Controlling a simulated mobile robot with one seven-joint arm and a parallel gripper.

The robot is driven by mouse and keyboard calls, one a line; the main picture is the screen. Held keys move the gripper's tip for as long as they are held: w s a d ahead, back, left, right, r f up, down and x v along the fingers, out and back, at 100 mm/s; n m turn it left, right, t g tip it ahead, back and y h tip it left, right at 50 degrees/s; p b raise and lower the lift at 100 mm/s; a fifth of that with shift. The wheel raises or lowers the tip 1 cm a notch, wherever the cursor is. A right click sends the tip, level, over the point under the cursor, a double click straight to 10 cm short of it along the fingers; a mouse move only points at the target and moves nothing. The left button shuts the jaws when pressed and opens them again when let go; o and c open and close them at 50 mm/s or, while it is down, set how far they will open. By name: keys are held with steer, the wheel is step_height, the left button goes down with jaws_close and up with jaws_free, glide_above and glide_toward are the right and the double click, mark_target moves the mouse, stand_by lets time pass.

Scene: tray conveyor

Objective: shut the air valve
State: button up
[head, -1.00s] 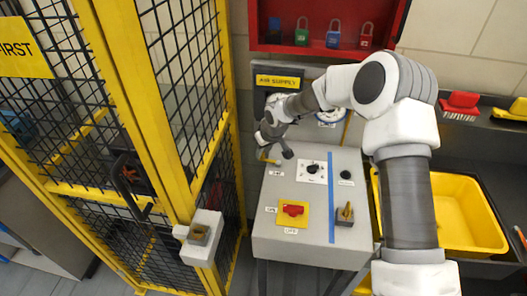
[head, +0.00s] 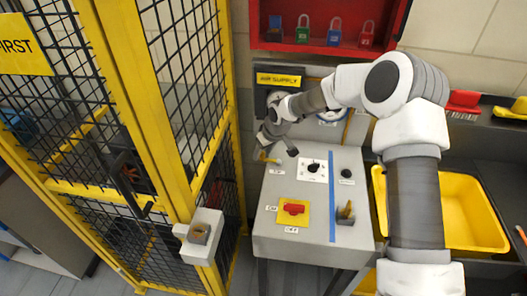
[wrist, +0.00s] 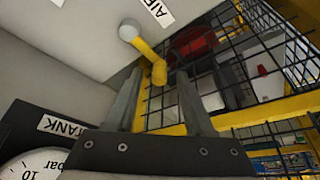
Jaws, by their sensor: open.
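The air valve's yellow lever (head: 267,157) shows at the back left corner of the grey control box, partly behind my gripper. In the wrist view the lever (wrist: 146,54) runs from a round pale pivot (wrist: 128,31) and bends at its end. My gripper (head: 277,148) is open over that corner. In the wrist view its fingers (wrist: 158,77) point toward the lever, whose bent end appears between the fingertips. I cannot tell whether they touch it. The gripper looks empty.
The yellow mesh fence (head: 172,125) stands close on the left. A black panel with the AIR SUPPLY sign (head: 278,79) is behind. The control box top carries a red switch (head: 293,208) and a black knob (head: 313,167). A yellow bin (head: 470,240) sits at right.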

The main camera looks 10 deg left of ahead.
steer(key=shift+r, duration=0.1)
steer(key=b+v, duration=0.1)
steer(key=v, duration=1.6)
steer(key=shift+s, duration=0.1)
